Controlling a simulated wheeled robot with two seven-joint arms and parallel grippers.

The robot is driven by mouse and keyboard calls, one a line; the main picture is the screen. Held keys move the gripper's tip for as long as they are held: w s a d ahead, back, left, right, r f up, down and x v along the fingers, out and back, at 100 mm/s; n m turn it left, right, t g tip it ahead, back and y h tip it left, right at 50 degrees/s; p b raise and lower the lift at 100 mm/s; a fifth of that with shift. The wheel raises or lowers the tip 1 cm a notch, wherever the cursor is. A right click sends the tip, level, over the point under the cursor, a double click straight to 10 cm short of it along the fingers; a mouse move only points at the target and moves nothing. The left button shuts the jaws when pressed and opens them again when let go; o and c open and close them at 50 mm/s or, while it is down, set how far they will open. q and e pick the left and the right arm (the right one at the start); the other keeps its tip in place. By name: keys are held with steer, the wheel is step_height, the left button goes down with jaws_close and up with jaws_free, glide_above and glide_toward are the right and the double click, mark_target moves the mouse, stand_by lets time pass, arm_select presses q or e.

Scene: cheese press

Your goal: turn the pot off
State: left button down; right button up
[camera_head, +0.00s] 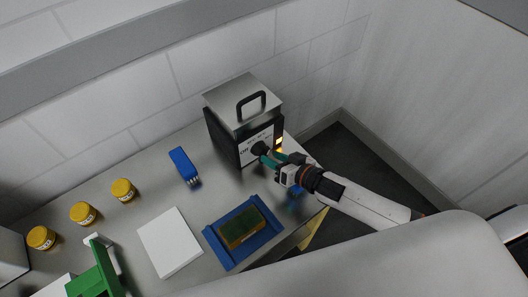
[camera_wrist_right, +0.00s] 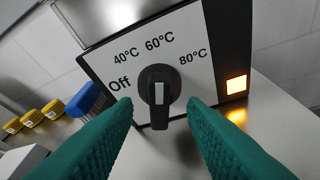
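The pot (camera_head: 235,122) is a boxy metal cooker with a black handle on its lid, at the back of the table. Its front panel (camera_wrist_right: 205,75) reads Off, 40°C, 60°C and 80°C. A lit orange lamp (camera_wrist_right: 236,85) is on the panel's right. The black knob (camera_wrist_right: 158,112) stands with its grip upright and its white mark roughly towards 60°C. My right gripper (camera_head: 268,159) is at the panel. In the wrist view its teal fingers (camera_wrist_right: 158,104) are open, one on each side of the knob, with gaps visible. My left gripper is not in view.
A blue brush-like tool (camera_head: 182,164) lies left of the pot. Several yellow-lidded jars (camera_head: 83,212) stand at the left. A white board (camera_head: 168,241), a blue tray (camera_head: 264,238) with a green-topped block (camera_head: 240,227), and a green object (camera_head: 96,272) are nearer.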

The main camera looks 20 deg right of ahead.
mark_target(267, 155)
steer(key=shift+x, duration=2.2)
steer(key=shift+c, duration=0.4)
jaws_close()
